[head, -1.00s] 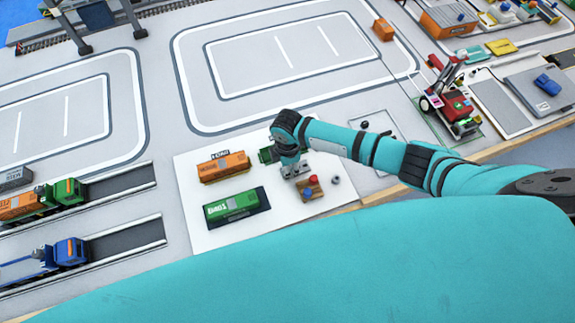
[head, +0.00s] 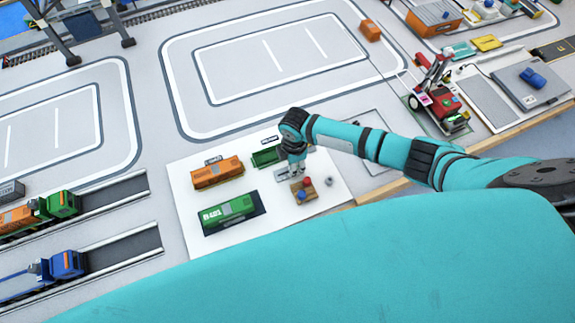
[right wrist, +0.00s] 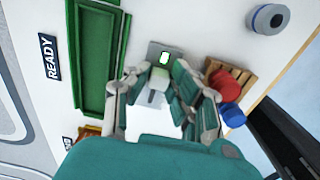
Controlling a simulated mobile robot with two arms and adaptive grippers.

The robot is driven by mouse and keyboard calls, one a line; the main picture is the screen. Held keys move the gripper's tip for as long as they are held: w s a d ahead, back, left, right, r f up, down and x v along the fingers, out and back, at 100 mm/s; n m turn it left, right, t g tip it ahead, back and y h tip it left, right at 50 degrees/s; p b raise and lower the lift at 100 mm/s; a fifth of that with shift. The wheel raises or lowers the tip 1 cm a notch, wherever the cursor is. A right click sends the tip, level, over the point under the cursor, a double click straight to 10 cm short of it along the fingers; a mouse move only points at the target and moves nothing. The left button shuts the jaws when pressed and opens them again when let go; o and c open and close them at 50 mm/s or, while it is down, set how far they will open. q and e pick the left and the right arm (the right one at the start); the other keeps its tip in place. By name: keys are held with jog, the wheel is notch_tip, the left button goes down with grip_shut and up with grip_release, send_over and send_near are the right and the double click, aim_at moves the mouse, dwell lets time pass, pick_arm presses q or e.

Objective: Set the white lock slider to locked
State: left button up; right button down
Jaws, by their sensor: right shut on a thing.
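The white lock slider (right wrist: 156,92) shows in the right wrist view between the fingers of my right gripper (right wrist: 158,98). The gripper is shut on it. In the head view my right gripper (head: 295,168) reaches down to the white board (head: 270,215), beside the grey plate (head: 281,174). My left gripper is not in view.
A green open tray (right wrist: 98,60) lies left of the gripper, beside a READY label (right wrist: 52,57). A wooden block (right wrist: 233,70) with red (right wrist: 222,82) and blue (right wrist: 232,114) buttons sits close on the right. A round grey knob (right wrist: 270,19) is beyond it.

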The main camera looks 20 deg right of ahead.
jog(key=c, duration=1.2)
grip_release()
jog(key=shift+d, duration=0.25)
jog(key=shift+o, duration=0.2)
jog(key=shift+r, duration=0.1)
jog(key=shift+a+r, duration=0.1)
jog(key=shift+r, duration=0.2)
notch_tip(320, 180, up, 11)
jog(key=shift+r, duration=0.15)
